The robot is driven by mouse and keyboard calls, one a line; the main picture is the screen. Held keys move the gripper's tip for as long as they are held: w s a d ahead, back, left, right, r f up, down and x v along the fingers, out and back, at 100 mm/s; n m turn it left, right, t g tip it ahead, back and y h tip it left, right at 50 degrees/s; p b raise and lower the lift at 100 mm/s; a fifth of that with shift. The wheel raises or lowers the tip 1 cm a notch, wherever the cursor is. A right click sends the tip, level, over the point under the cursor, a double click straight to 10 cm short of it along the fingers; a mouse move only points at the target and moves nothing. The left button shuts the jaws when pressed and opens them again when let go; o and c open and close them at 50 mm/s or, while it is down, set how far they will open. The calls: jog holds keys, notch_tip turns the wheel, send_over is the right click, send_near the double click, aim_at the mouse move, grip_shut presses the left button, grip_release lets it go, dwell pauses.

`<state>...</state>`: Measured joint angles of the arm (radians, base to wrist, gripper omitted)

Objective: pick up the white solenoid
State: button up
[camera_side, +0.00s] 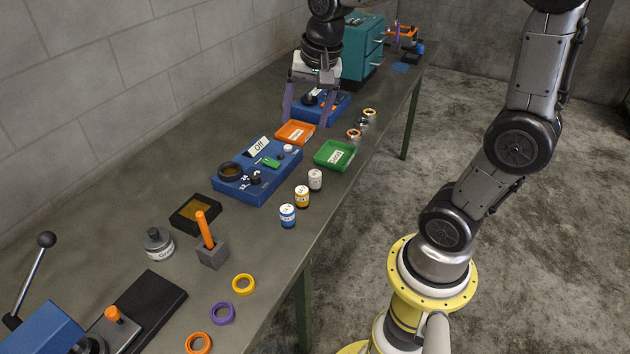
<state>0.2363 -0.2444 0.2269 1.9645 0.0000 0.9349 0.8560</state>
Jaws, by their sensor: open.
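The white solenoid (315,179) is a small upright cylinder on the grey bench near its right edge. It stands behind a yellow solenoid (302,197) and a blue solenoid (288,216) in a short row. My gripper (306,114) is open, with its two purple fingers pointing down and spread apart. It is farther back along the bench than the white solenoid, around the blue fixture behind the orange tray. Nothing shows held between the fingers. The white solenoid is unobstructed in this view.
A green tray (334,154) lies just behind the white solenoid, and an orange tray (295,132) behind that. A blue board (262,187) with parts is to the left. Metal rings (354,134) lie near the right edge. A teal cabinet (361,47) stands at the back.

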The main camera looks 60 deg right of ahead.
jog(key=w+d+f+m+g, duration=0.2)
jog(key=w+d+f, duration=0.1)
jog(key=d+f, duration=0.2)
jog(key=m+g, duration=0.1)
send_over(315, 173)
notch_tip(315, 173, down, 6)
jog(key=shift+y, duration=0.3)
notch_tip(315, 173, down, 13)
jog(key=shift+r, duration=0.25)
grip_shut()
